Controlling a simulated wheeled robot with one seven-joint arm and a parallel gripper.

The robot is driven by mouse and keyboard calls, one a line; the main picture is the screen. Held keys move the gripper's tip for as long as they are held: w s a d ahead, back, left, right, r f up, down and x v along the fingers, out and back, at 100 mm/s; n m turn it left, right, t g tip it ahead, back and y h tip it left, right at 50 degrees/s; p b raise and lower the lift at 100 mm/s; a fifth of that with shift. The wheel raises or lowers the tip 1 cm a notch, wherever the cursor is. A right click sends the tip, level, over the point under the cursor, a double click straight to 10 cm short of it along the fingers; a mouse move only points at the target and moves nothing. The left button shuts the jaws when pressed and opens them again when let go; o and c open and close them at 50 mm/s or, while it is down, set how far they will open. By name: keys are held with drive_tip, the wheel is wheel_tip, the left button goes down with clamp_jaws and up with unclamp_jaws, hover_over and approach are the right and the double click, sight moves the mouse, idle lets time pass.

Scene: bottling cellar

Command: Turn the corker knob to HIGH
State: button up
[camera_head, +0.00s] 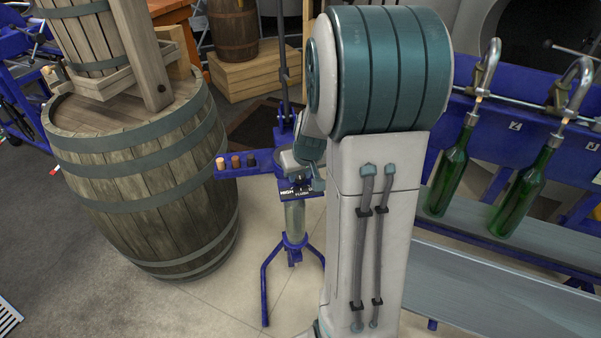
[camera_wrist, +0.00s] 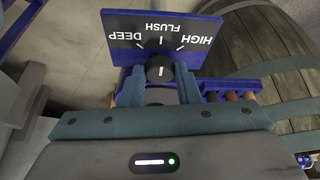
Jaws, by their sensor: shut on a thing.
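The corker (camera_head: 294,222) is a blue stand with legs, left of my arm in the head view. Its dark label plate (camera_wrist: 160,34) reads DEEP, FLUSH and HIGH, upside down in the wrist view, with HIGH at the right. The round dark knob (camera_wrist: 160,66) sits below the plate's white marks, and its white line stands about upright, toward the FLUSH mark. My gripper (camera_wrist: 159,78) is shut on the knob, one finger on each side. In the head view my gripper (camera_head: 306,178) is mostly hidden by my wrist, and the knob cannot be made out there.
Corks (camera_head: 236,161) stand on a blue arm of the corker, at its left. A large wooden barrel (camera_head: 150,170) stands close on the left. Green bottles (camera_head: 449,176) hang at a blue filler on the right, above a grey bench (camera_head: 500,285). Some floor is free before the corker.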

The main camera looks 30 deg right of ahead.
drive_tip(key=shift+r+m+p, duration=0.2)
drive_tip(key=shift+m+p, duration=0.1)
drive_tip(key=shift+p, duration=0.3)
drive_tip(key=shift+a+r+m+h+p, duration=0.15)
drive_tip(key=shift+m+h+p, duration=0.25)
drive_tip(key=shift+p, duration=0.45)
drive_tip(key=m+p, duration=0.2)
drive_tip(key=p, duration=0.1)
drive_tip(key=shift+a+h, duration=0.1)
drive_tip(key=shift+h, duration=0.2)
drive_tip(key=m+g+h+p, duration=0.1)
drive_tip(key=m+p, duration=0.2)
drive_tip(key=p, duration=0.1)
drive_tip(key=shift+w+m+p, duration=0.15)
drive_tip(key=shift+m+p, duration=0.15)
drive_tip(key=shift+p, duration=0.1)
drive_tip(key=shift+f+m+p, duration=0.25)
drive_tip(key=shift+m+p, duration=0.4)
drive_tip(key=shift+m, duration=0.05)
drive_tip(key=shift+a+g, duration=0.1)
drive_tip(key=shift+g, duration=0.2)
drive_tip(key=shift+f, duration=0.1)
